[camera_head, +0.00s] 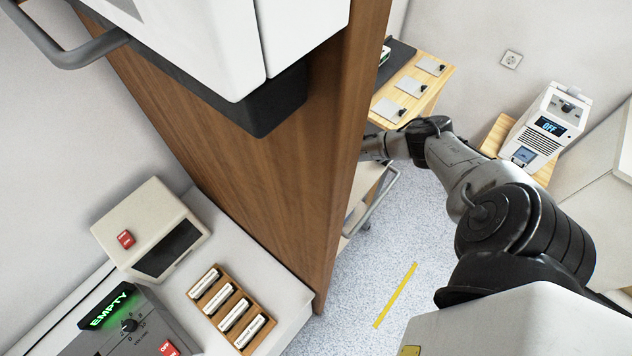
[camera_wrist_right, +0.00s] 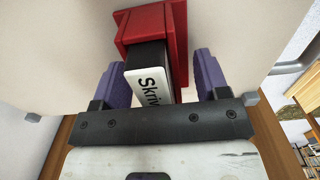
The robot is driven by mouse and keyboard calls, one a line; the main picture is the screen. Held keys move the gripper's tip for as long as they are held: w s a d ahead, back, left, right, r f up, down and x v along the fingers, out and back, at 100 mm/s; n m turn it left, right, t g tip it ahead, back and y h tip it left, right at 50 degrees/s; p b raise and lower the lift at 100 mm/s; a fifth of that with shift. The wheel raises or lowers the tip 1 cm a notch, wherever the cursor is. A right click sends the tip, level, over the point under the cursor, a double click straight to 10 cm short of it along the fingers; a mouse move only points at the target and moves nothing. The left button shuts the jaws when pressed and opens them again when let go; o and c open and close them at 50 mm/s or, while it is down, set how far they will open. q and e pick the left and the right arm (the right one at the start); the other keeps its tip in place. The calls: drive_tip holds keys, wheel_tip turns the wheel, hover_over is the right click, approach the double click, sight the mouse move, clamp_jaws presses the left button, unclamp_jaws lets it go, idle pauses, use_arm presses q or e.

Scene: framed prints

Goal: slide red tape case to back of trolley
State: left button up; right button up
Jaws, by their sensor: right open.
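The red tape case (camera_wrist_right: 178,40) is in the upper middle of the right wrist view, with a dark block and a white label (camera_wrist_right: 147,88) reading "Skriv" facing my wrist. My right gripper (camera_wrist_right: 161,75) is open, its two purple fingers on either side of the case and label. There seem to be gaps between fingers and case; I cannot tell whether either touches. The pale surface around them seems to be the trolley. In the head view part of the trolley (camera_head: 364,200) shows beyond the wooden panel, which hides my right gripper and the case. My left gripper is out of view.
The tall wooden panel (camera_head: 240,150) stands close beside my right arm. A wooden table (camera_head: 425,88) with small cards is behind. A white device (camera_head: 545,128) reading "OFF" stands at the right. A wooden rack (camera_head: 231,307) is on the left counter. Speckled floor is free.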

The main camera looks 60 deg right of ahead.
drive_tip(key=shift+f, duration=0.25)
drive_tip(key=c, duration=1.1)
